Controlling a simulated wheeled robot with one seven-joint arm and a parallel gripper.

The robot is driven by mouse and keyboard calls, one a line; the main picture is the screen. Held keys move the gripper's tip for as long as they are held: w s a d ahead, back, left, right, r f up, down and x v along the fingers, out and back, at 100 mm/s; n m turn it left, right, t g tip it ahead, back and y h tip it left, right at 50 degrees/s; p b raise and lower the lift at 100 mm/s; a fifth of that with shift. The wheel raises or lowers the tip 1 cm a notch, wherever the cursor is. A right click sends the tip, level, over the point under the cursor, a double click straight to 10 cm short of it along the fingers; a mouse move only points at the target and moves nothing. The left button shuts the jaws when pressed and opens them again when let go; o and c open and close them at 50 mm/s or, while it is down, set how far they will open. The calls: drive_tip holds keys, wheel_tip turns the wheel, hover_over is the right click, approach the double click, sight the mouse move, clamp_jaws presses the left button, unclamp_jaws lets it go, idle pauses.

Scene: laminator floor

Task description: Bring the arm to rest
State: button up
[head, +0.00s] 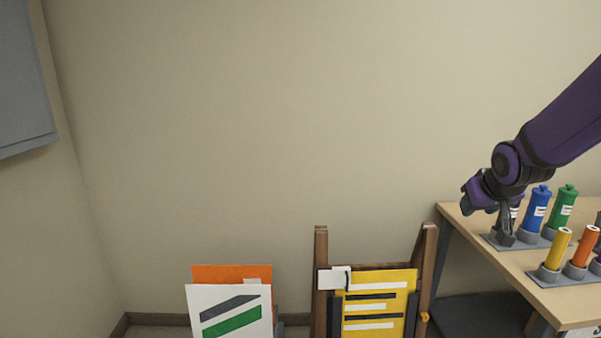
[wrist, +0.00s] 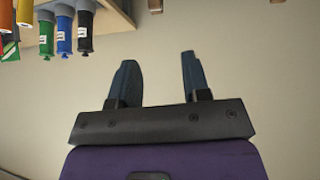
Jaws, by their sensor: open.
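My purple arm reaches in from the right in the head view, bent at a dark joint. In the wrist view my gripper (wrist: 158,80) shows two dark blue-grey fingers spread apart. Nothing is between them, only beige wall behind.
On the table, a blue bottle (head: 537,208) and a green bottle (head: 562,207) stand in grey holders, with yellow (head: 557,249) and orange (head: 583,246) cylinders in front. A yellow board (head: 380,304) rests on a wooden stand. A white sheet (head: 229,312) stands left. The wall's middle is bare.

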drive_tip(key=s+a+r, duration=0.2)
drive_tip(key=s+r, duration=0.1)
drive_tip(key=s, duration=0.6)
drive_tip(key=s+a+r+g+y, duration=0.1)
drive_tip(key=s+a+r, duration=0.2)
drive_tip(key=s, duration=0.6)
drive_tip(key=s+a+r+g, duration=0.1)
drive_tip(key=s+a+r, duration=0.2)
drive_tip(key=s, duration=0.6)
drive_tip(key=shift+s+a+r+y, duration=0.2)
drive_tip(key=shift+r+y, duration=0.05)
drive_tip(key=shift+y, duration=0.05)
